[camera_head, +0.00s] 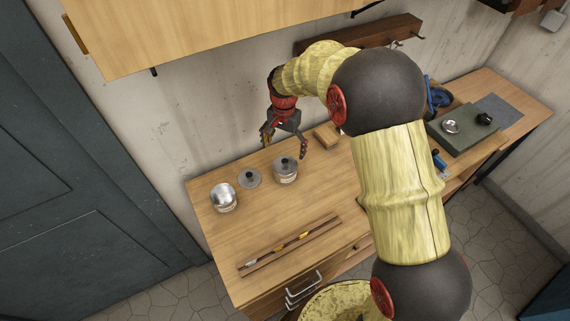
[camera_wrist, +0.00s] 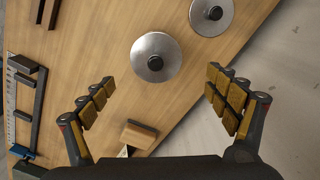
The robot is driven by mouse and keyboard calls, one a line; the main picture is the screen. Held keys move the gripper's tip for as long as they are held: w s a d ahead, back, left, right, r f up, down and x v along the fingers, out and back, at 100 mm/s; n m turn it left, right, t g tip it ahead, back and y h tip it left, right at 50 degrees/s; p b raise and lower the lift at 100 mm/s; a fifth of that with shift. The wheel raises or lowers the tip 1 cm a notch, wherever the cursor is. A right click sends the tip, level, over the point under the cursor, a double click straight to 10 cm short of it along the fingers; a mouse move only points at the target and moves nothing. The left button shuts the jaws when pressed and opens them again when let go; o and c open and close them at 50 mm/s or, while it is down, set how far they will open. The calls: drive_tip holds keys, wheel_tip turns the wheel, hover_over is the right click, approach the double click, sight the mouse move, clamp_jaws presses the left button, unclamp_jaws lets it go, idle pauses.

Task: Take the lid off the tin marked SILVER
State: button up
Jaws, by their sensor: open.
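A lidded tin (camera_head: 286,175) with a grey lid and dark knob stands on the workbench; in the wrist view its lid (camera_wrist: 142,48) is seen from above. No marking on either tin is readable, so I cannot tell which says SILVER. My gripper (camera_head: 285,147) is open and empty above the lidded tin, apart from it. In the wrist view the lid shows beyond my spread fingers (camera_wrist: 160,82).
A wooden block (camera_head: 326,134) sits right of the lidded tin, near one finger in the wrist view (camera_wrist: 138,134). A long slim rack (camera_head: 290,246) lies along the bench front. The wall is close behind.

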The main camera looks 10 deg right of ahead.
sight(286, 160)
drive_tip(key=f, duration=0.6)
drive_tip(key=shift+s+d, duration=0.15)
drive_tip(key=shift+d, duration=0.1)
drive_tip(key=shift+r, duration=0.1)
drive_tip(key=shift+c, duration=1.3)
drive_tip(key=shift+s, duration=0.2)
clamp_jaws()
